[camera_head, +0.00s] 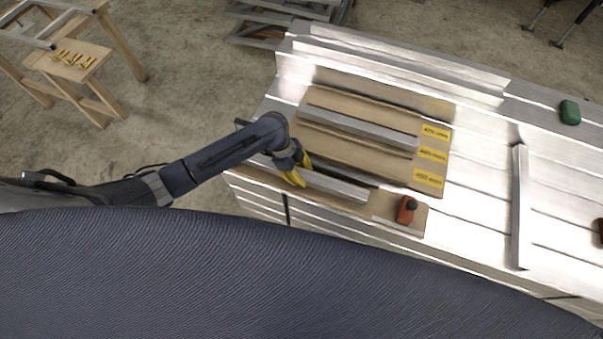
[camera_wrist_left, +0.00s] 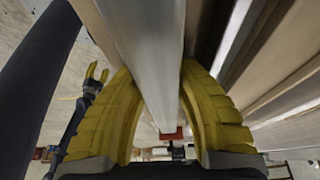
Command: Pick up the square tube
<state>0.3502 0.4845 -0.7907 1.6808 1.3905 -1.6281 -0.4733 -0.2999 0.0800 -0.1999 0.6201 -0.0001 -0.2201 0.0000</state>
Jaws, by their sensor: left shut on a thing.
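My left gripper (camera_head: 293,178), with yellow fingers, is shut on a silver square tube (camera_head: 338,188) at the near edge of the bench. In the left wrist view the tube (camera_wrist_left: 150,50) runs between the two yellow fingers (camera_wrist_left: 163,105), one on each side. The tube lies at or just above the bench; I cannot tell if it is lifted. Another silver tube (camera_head: 365,128) lies on the brown board, and a third (camera_head: 520,205) lies apart at the right. My right gripper (camera_wrist_left: 97,76) shows small in the left wrist view, its yellow fingers apart and empty.
The brown board (camera_head: 330,153) carries yellow length labels (camera_head: 432,155). A red-orange block (camera_head: 406,210) stands near the held tube's right end. A green object (camera_head: 569,112) stands at the far right. The silver bench top (camera_head: 475,190) is clear between board and right tube.

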